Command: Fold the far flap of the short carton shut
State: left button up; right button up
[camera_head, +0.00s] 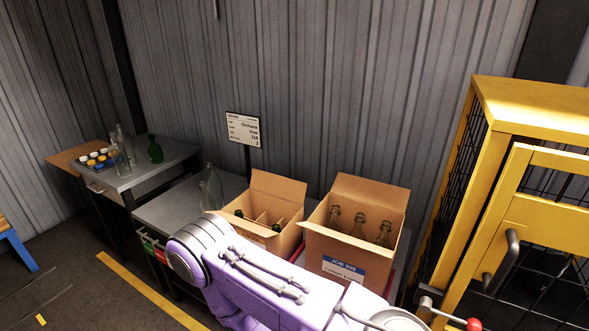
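The short carton (291,237) is an open brown box on the grey table, left of a taller box. Its far flap (278,186) stands up at the back, open. Dividers and green bottle tops (276,227) show inside it. Its near side is partly hidden behind my purple arm, which crosses the bottom of the view. Neither of my grippers is in view, so their distance from the flap cannot be seen.
A taller open carton (316,245) labelled JOB 205 holds clear bottles close on the right. Clear glass bottles (211,190) stand left of the short carton. A sign (243,129) stands behind. A yellow cage (535,105) bounds the right. A side table (150,172) holds more bottles.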

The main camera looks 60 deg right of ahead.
aim_at(290, 190)
jog(key=z, duration=1.25)
jog(key=i, duration=0.1)
jog(key=z, duration=0.15)
